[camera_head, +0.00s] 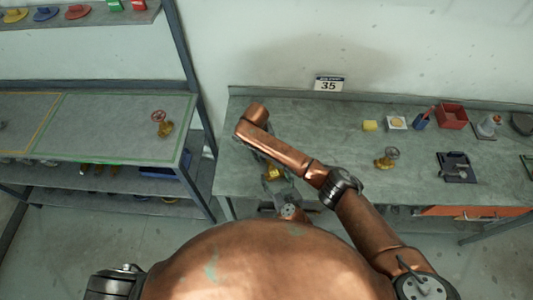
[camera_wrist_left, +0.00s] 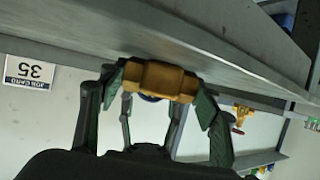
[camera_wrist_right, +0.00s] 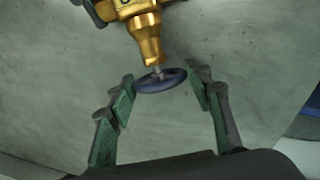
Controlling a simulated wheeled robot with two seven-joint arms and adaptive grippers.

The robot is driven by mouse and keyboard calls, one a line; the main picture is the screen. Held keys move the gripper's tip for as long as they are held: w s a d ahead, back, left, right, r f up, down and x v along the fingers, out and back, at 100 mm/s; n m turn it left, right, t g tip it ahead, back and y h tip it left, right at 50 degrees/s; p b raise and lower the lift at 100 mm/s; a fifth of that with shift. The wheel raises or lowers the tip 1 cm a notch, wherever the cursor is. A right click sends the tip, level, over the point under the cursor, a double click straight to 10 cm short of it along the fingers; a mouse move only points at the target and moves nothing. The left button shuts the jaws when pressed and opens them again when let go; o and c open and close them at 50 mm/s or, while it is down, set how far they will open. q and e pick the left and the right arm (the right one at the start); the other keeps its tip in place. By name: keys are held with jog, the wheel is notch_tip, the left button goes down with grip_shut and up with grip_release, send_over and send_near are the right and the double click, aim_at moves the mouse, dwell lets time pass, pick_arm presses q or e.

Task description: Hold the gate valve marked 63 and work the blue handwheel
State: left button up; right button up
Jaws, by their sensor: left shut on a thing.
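The brass gate valve (camera_head: 275,172) is held in front of the bench's near edge, and its marking is not readable. My left gripper (camera_wrist_left: 158,84) is shut on the valve's body (camera_wrist_left: 158,78), one finger at each end; in the head view this gripper (camera_head: 270,165) is small and partly hidden. In the right wrist view the valve (camera_wrist_right: 146,35) points its stem at my right gripper (camera_wrist_right: 161,80). The blue handwheel (camera_wrist_right: 161,82) lies between the right fingertips, very close to both; I cannot tell whether they press on it. Part of the wheel shows behind the valve in the left wrist view.
The bench (camera_head: 310,115) carries a sign reading 35 (camera_head: 329,84), a second valve (camera_head: 386,160), a red bin (camera_head: 452,115) and small items at right. Another brass valve with a red wheel (camera_head: 161,122) stands on the left shelf unit (camera_head: 110,125). The bench's left part is mostly clear.

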jog(key=o, duration=0.4)
jog(key=shift+r, duration=0.1)
notch_tip(320, 180, up, 12)
jog(key=a, duration=0.1)
jog(key=shift+s+a, duration=0.25)
jog(key=shift+a, duration=0.1)
pick_arm(q)
jog(key=o, duration=1.4)
jog(key=shift+c, duration=0.2)
jog(key=shift+s, duration=0.1)
